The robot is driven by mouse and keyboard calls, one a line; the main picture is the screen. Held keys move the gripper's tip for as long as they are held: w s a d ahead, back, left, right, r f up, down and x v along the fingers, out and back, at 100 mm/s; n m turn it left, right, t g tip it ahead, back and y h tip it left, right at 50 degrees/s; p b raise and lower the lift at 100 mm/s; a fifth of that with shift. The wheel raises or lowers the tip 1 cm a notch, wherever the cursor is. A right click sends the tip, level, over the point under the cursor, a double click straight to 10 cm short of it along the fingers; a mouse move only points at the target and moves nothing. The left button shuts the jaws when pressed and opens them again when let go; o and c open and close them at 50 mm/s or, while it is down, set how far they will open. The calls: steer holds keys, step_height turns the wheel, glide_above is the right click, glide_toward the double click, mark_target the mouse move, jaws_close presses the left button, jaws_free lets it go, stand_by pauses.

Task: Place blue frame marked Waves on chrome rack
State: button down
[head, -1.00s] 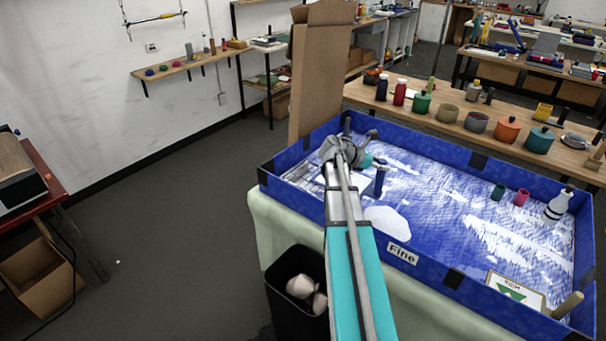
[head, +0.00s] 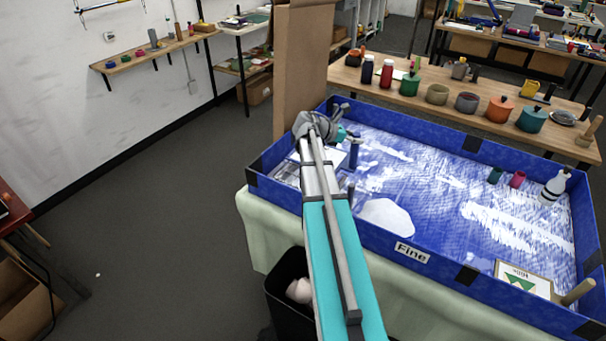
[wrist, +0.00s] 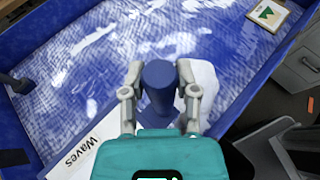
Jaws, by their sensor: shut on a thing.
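In the wrist view my gripper (wrist: 159,92) is shut on an upright blue cylinder (wrist: 158,76), which looks like the handle of the blue frame. A white label reading Waves (wrist: 80,150) lies just left below it; my gripper's body hides how the two join. In the head view my gripper (head: 350,138) is over the far left part of a blue-walled tray, with the blue cylinder (head: 354,156) below it. A shiny barred thing, likely the chrome rack (head: 286,172), lies at the tray's left end, partly behind my arm.
The tray's front wall (head: 450,270) bears a Fine label (head: 411,252). A white patch (head: 386,217) is on its blue-and-white floor. A tall cardboard piece (head: 300,70) stands behind my gripper. Small cups (head: 517,179), a white bottle (head: 554,186) and a picture card (head: 523,280) are at the right.

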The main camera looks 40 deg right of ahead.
steer(key=shift+w+a, duration=0.1)
steer(key=shift+w, duration=0.2)
steer(key=b, duration=0.6)
glide_above(339, 153)
steer(key=f, duration=0.6)
steer(key=shift+w+a, duration=0.4)
steer(key=shift+r, duration=0.1)
step_height(339, 153, down, 6)
steer(key=b, duration=0.6)
steer(key=shift+s, duration=0.1)
steer(key=shift+f, duration=0.25)
steer(key=shift+f+b, duration=1.8)
steer(key=shift+b, duration=0.15)
